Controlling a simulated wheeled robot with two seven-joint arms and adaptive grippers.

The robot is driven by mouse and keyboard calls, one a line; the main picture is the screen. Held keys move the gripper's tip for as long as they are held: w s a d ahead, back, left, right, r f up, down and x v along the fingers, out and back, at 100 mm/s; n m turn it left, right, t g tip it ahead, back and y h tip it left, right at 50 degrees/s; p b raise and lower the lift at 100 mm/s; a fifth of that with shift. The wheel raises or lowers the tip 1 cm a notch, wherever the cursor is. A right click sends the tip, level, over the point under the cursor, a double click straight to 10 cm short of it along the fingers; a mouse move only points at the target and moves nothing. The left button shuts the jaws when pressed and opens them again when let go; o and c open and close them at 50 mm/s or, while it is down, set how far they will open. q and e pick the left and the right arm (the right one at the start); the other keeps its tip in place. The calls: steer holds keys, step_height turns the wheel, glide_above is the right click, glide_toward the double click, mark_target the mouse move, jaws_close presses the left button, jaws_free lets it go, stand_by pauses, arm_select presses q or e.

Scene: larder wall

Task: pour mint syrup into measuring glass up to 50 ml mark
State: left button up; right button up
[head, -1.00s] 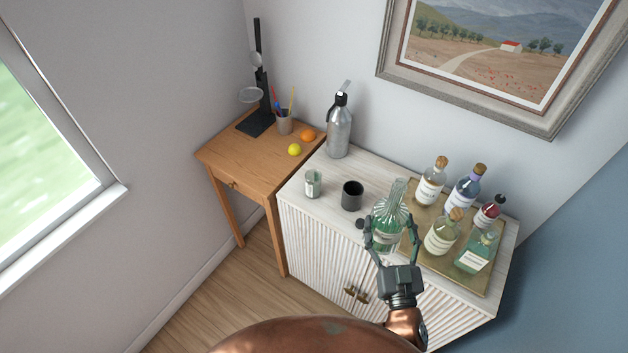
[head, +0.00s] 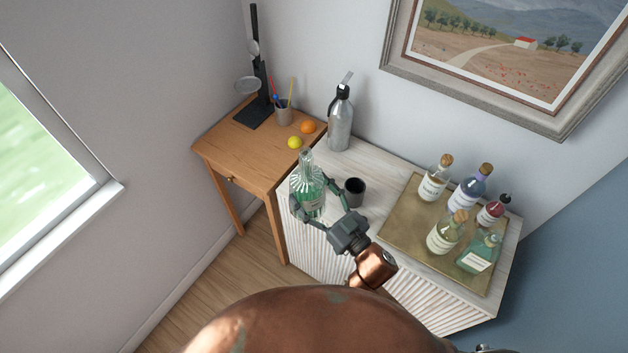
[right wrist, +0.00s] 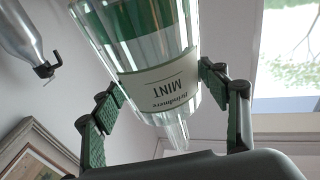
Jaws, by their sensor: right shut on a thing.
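The mint syrup bottle (head: 308,186) is ribbed clear glass with green syrup low inside and no stopper showing in its neck. My right gripper (head: 312,197) is shut around its body, one finger on each side. The bottle looks about upright near the cabinet's left end; I cannot tell its height above the top. In the right wrist view the label on the bottle (right wrist: 160,85) reads MINT, upside down, between the fingers (right wrist: 158,92). The measuring glass cannot be made out now; the bottle covers its place. My left gripper is not in view.
A dark cup (head: 354,192) stands just right of the bottle. A steel siphon (head: 340,122) stands behind. A brass tray (head: 403,216) on the right holds several bottles. A wooden side table (head: 232,148) with lemon, orange and pen cup adjoins the cabinet's left end.

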steer(key=a+n+g+y, duration=0.1)
steer(key=a, duration=0.1)
steer(key=w+a+f+n+g+y+p, duration=0.1)
steer(key=a+g+y, duration=0.1)
steer(key=w+a+f+n+g+y, duration=0.1)
steer(key=a+n, duration=0.1)
steer(key=shift+w+f+g+y+p, duration=0.15)
steer(key=shift+w+g+y+p, duration=0.1)
steer(key=shift+g+y+p, duration=0.1)
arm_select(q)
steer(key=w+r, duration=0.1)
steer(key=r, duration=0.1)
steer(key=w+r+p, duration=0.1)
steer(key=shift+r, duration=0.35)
arm_select(e)
steer(key=w+d+f+n+g+y, duration=0.1)
steer(key=w+d+g, duration=0.1)
steer(key=w, duration=0.4)
steer(key=shift+w+d, duration=0.3)
steer(key=shift+d, duration=0.25)
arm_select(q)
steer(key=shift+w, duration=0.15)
arm_select(e)
steer(key=shift+f, duration=0.1)
